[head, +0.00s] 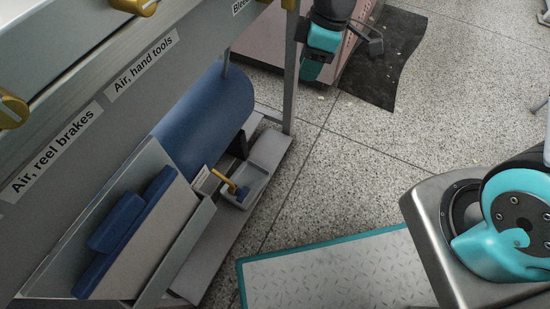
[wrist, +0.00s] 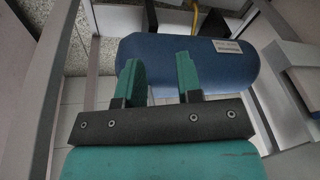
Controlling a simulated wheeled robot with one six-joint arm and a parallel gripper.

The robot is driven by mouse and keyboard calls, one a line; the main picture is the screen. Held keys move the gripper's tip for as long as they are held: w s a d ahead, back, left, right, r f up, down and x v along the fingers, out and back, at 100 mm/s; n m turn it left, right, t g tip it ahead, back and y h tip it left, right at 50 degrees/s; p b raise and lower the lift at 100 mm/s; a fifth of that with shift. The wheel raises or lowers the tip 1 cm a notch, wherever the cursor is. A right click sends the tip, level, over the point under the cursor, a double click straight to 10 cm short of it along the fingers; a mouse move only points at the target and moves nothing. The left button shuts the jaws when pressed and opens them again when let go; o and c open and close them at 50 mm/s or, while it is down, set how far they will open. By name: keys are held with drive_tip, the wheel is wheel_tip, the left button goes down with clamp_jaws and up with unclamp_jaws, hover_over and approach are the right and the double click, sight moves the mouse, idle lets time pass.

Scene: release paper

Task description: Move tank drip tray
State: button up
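A small light grey drip tray (head: 259,183) sits on the low shelf by the near end of a blue tank (head: 205,120). I cannot clearly identify the tray in the wrist view.
A grey rack post (head: 291,75) stands between the tank and the aisle. A pale board with a blue piece (head: 125,230) leans at the lower left. A dark mat (head: 385,60) and a teal-edged plate (head: 340,270) lie on the speckled floor.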

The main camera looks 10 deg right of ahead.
sight(265, 181)
drive_tip(key=a+f+n+g+b, duration=0.1)
drive_tip(key=f+n, duration=0.3)
drive_tip(key=f, duration=0.6)
drive_tip(key=w+a+f+n+g+b, duration=0.1)
drive_tip(key=a+f+n+b, duration=0.2)
drive_tip(key=f, duration=0.7)
drive_tip(key=w+a+f+n+b, duration=0.1)
drive_tip(key=f+n, duration=0.4)
drive_tip(key=f, duration=0.6)
drive_tip(key=shift+a+n+g+b, duration=0.3)
drive_tip(key=shift+a+g+b, duration=0.1)
drive_tip(key=shift+a+b, duration=0.65)
drive_tip(key=shift+d, duration=0.15)
drive_tip(key=b+x, duration=0.4)
drive_tip(key=x, duration=0.4)
drive_tip(key=b+x, duration=0.5)
drive_tip(key=x, duration=0.4)
drive_tip(key=shift+s+a+f, duration=0.1)
drive_tip(key=shift+a, duration=0.15)
clamp_jaws()
